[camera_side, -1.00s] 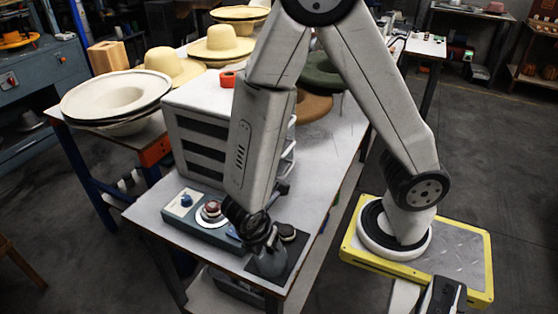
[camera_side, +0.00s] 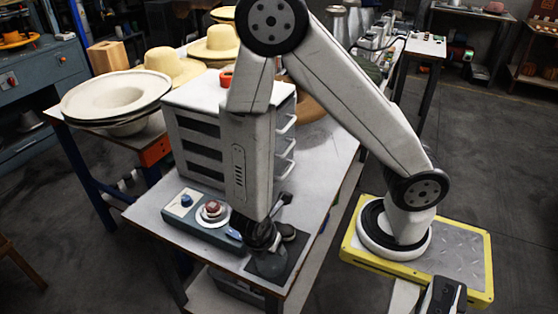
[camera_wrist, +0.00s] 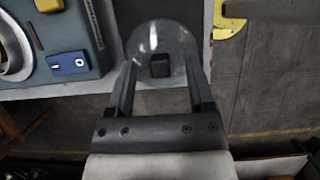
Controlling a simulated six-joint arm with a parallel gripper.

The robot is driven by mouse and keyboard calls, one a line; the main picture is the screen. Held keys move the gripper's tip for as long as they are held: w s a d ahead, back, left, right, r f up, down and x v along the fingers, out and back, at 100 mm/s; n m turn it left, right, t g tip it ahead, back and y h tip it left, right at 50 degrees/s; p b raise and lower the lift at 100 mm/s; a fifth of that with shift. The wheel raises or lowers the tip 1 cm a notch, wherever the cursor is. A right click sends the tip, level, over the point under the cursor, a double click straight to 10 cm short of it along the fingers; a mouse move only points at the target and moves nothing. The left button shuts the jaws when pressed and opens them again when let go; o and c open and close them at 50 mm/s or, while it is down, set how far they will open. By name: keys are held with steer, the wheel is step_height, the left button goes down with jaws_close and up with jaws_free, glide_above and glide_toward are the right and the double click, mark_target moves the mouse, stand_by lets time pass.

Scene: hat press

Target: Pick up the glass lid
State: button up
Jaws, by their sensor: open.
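The glass lid (camera_wrist: 162,38) is a clear round disc with a dark square knob (camera_wrist: 160,66) in the wrist view. My gripper (camera_wrist: 160,70) is open, with one finger on each side of the knob and gaps visible between the fingers and the knob. In the side view my gripper (camera_side: 262,242) points down over the glass piece (camera_side: 268,266) at the front corner of the table. The fingertips are dark and small there, so I cannot tell whether they touch it.
A drawer cabinet (camera_side: 195,110) and straw hats (camera_side: 222,43) stand farther back. The table edge is near.

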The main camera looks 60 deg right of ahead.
steer(key=shift+d+f, duration=0.15)
steer(key=shift+f, duration=0.2)
stand_by(0.3)
jaws_close()
